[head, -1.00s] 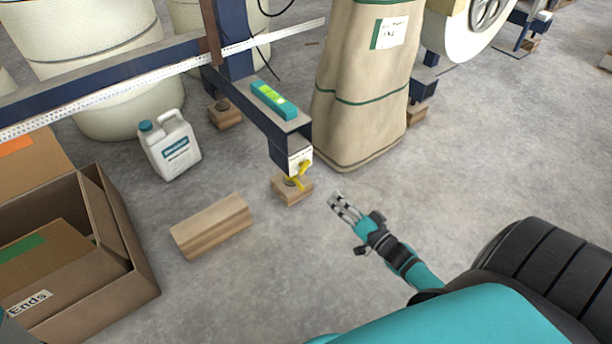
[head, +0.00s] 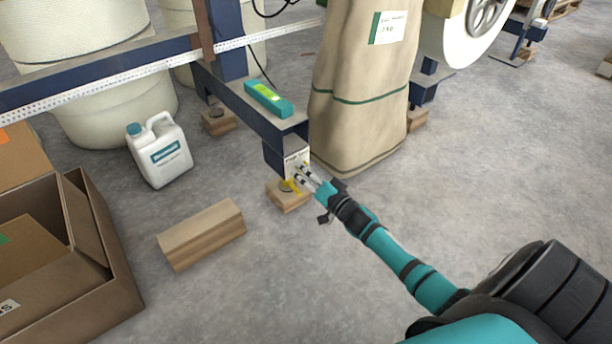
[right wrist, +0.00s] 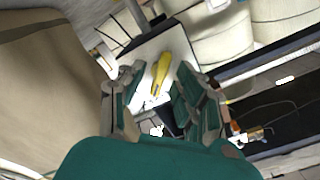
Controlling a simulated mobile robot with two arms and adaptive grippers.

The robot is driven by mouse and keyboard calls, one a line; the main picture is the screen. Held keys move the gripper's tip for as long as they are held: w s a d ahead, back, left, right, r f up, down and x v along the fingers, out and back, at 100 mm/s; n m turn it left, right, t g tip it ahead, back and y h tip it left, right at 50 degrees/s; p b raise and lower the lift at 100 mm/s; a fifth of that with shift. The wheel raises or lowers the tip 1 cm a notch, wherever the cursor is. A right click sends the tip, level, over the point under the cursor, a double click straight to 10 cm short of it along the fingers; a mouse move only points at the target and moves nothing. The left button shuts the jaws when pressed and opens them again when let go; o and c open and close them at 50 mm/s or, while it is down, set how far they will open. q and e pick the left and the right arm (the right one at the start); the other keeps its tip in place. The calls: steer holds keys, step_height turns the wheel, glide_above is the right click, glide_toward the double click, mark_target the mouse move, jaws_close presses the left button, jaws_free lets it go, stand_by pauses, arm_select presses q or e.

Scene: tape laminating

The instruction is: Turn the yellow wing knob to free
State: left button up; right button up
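The yellow wing knob (right wrist: 160,77) sits on a white label plate (right wrist: 172,45) in the right wrist view. In the head view the plate (head: 295,162) is on the end of a dark blue machine leg, and my right gripper covers much of the knob. A yellow part (head: 289,186) shows just below the gripper. My right gripper (head: 301,172) reaches the plate from the lower right. In the right wrist view its fingers (right wrist: 155,92) are apart, with the knob between them; I cannot tell whether they touch it. My left gripper is not in view.
A wooden block (head: 290,199) lies under the machine leg, and a longer one (head: 202,236) lies to its left. A tan sack (head: 355,125) stands close right of the leg. A teal level (head: 268,98) lies on the blue beam. A white jug (head: 160,153) and cardboard box (head: 85,290) stand left.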

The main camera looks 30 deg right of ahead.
jaws_close()
stand_by(0.3)
steer(key=n+p, duration=0.6)
steer(key=n, duration=1.1)
steer(key=shift+n, duration=0.4)
steer(key=shift+f, duration=0.1)
steer(key=shift+n, duration=0.3)
